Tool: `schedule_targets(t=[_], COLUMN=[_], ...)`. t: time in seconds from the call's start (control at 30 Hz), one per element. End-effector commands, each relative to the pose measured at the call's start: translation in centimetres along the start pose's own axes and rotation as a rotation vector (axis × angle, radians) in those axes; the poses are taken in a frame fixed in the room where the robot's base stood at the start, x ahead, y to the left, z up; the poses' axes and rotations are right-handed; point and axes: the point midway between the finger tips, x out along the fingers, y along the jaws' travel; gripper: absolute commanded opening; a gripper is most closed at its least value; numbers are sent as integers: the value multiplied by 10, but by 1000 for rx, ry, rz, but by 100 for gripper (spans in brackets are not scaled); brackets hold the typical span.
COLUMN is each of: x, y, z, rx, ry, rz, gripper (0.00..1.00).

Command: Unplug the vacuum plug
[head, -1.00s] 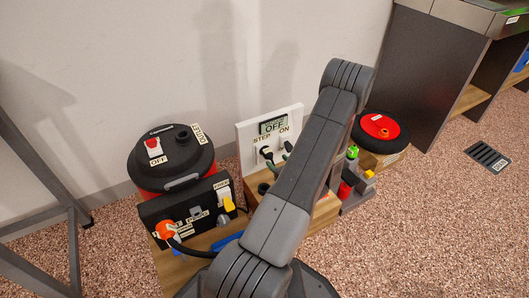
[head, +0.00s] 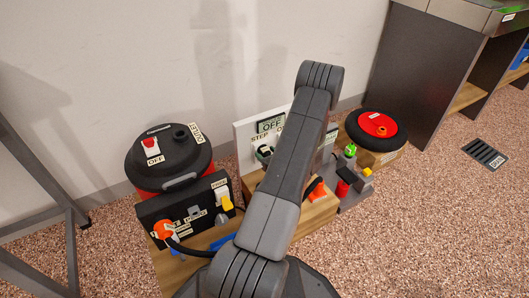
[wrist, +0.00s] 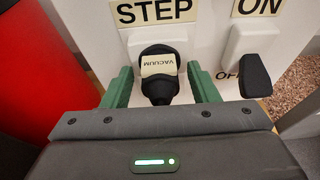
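The vacuum plug (wrist: 159,82) is black with a pale VACUUM label and sits in a white socket under the STEP sign. In the head view the plug (head: 264,152) shows partly at the left edge of my arm. My gripper (wrist: 160,70) has its green fingers either side of the plug, with small gaps visible between them and it. The fingers are open. In the head view my gripper is hidden behind my arm. The socket panel (head: 244,140) is white and stands against the wall, partly hidden by my arm.
A black rocker switch (wrist: 256,76) under the ON sign is close right of my right finger. A red and black vacuum (head: 166,155) and a black panel with an orange plug (head: 163,229) stand left. A red and black reel (head: 378,126) is at right.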

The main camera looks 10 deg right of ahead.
Motion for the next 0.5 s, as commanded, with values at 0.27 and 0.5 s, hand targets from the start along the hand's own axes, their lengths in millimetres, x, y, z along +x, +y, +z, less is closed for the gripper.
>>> schedule_targets(t=[0.27,0.5], x=[0,-2], y=[0,0], z=[0,0], rx=[0,0], ry=[0,0], rz=[0,0], gripper=[6,6])
